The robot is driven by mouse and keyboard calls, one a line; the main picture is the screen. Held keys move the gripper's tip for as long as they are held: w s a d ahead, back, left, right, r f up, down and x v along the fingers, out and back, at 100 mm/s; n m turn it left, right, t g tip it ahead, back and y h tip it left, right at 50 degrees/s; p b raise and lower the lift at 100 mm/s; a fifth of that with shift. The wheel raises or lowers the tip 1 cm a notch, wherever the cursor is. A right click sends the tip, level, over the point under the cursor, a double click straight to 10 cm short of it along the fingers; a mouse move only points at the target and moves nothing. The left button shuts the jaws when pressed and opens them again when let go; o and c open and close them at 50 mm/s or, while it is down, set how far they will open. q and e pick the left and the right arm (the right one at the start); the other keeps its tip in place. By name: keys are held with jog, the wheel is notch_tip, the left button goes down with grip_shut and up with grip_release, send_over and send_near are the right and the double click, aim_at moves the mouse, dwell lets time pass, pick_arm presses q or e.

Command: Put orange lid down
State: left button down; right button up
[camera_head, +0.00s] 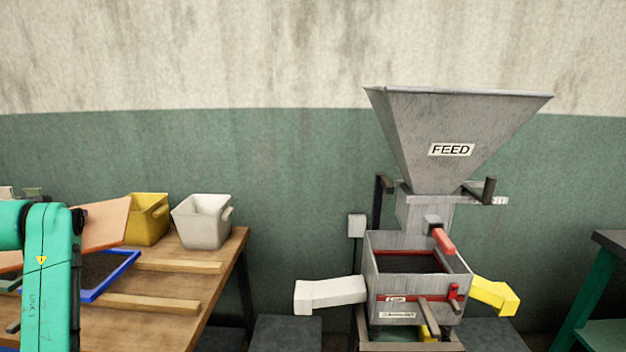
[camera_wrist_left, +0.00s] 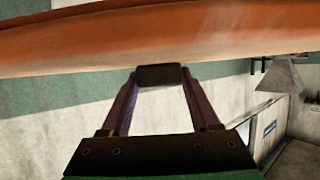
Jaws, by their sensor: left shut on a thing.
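The orange lid (camera_head: 103,220) shows at the left of the head view, tilted above the wooden table and partly hidden by my green left arm. In the left wrist view the orange lid (camera_wrist_left: 160,42) spans the top as a broad curved band. My left gripper (camera_wrist_left: 160,77) is shut there on a dark block at the lid's lower edge, which looks like its handle. The gripper's fingers are hidden in the head view. My right gripper is not in view.
The wooden table (camera_head: 222,265) carries a blue-rimmed tray (camera_head: 124,268), wooden strips (camera_head: 150,303), a yellow bin (camera_head: 148,222) and a white bin (camera_head: 201,224). A grey feed hopper machine (camera_head: 425,140) stands to the right, beyond a gap.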

pick_arm(q)
jog(key=shift+s+a+r, duration=0.25)
jog(key=shift+a+r, duration=0.15)
jog(key=shift+r, duration=0.1)
jog(key=shift+s+a+r, duration=0.25)
jog(key=shift+a+r, duration=0.15)
jog(key=shift+r, duration=0.05)
jog(key=d+f+m+t+h, duration=0.2)
jog(key=d+f+m+h, duration=0.5)
jog(key=d+f, duration=1.55)
jog(key=s+d+f, duration=1.1)
jog(key=s+d, duration=0.3)
jog(key=d, duration=0.2)
jog(key=shift+s+d+h, duration=0.2)
jog(key=shift+s+h, duration=0.1)
jog(key=shift+s, duration=0.05)
jog(key=shift+d, duration=0.1)
jog(key=shift+f, duration=0.1)
